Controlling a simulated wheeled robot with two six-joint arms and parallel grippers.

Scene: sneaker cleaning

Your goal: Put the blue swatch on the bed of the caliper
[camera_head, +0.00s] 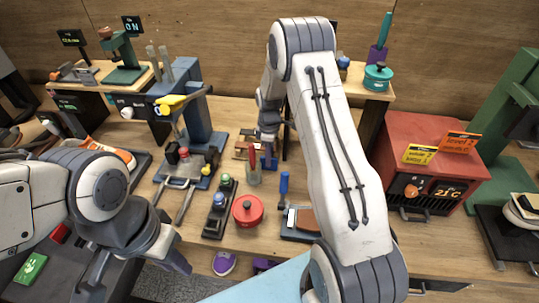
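I cannot single out the blue swatch with certainty. A small blue piece (268,162) shows just below my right gripper (268,138), at the back middle of the bench. My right arm reaches up and over, and its wrist points down there; its fingers are too small and partly hidden to read. A dark flat device (299,237) with a blue upright handle and a brown pad lies in front of it, partly behind my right arm. It may be the caliper, but I cannot be sure. My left gripper (135,268) is at the lower left, fingers apart and empty.
A red round pot (247,210) and a dark rack with knobs (220,205) stand mid-bench. A grey two-pronged device (182,172) is further left. A red heater box (430,150) stands right. An orange sneaker (107,152) lies left. Little bare bench shows between them.

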